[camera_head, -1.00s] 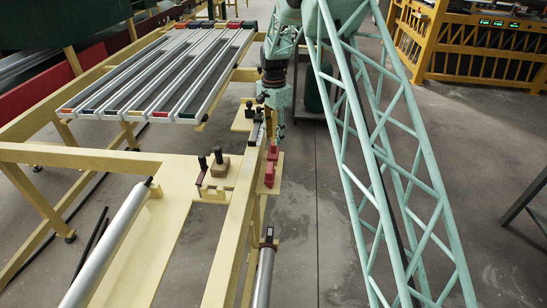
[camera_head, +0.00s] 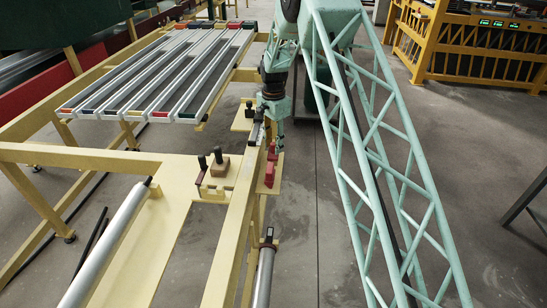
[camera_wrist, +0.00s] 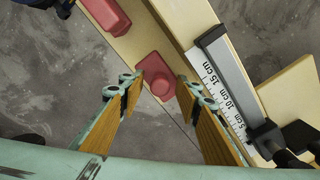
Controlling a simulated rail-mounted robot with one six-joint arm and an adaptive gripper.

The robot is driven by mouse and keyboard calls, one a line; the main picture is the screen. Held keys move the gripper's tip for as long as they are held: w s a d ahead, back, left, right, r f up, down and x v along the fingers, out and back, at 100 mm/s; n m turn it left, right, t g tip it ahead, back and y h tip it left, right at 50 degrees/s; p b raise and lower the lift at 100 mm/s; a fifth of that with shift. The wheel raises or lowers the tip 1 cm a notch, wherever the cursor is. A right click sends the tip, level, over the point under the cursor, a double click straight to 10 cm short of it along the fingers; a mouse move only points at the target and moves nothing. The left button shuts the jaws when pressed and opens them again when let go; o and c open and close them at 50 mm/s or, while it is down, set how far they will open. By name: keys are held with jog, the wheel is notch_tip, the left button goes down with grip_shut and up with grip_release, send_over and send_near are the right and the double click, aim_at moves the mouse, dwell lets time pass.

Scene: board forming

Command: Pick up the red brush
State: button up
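Two red brush-like pieces lie on a small yellow shelf (camera_head: 279,172) on the right side of the yellow beam. The nearer red piece (camera_head: 269,175) is in full view; the farther red piece (camera_head: 272,151) is just below my gripper (camera_head: 279,140). In the wrist view my gripper (camera_wrist: 157,84) is open, with wooden-coloured pads. One red piece (camera_wrist: 155,75) shows in the gap between the fingertips, apparently beyond them, with nothing gripped. The other red piece (camera_wrist: 106,15) is at the top left. I cannot tell which one is the brush.
A ruler marked in cm (camera_wrist: 220,90) with a grey bar lies on the beam close to the right finger. Black-handled tools (camera_head: 219,157) stand left of the beam. A rack of long bars (camera_head: 160,75) is at the back left.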

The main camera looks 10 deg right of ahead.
jog(key=shift+c, duration=0.2)
dwell(0.3)
grip_shut()
jog(key=shift+r, duration=0.1)
jog(key=shift+r+p, duration=0.4)
jog(key=shift+r, duration=4.55)
jog(key=c, duration=0.8)
grip_release()
jog(key=shift+c, duration=0.2)
jog(key=shift+s+a, duration=0.1)
jog(key=shift+a, duration=0.05)
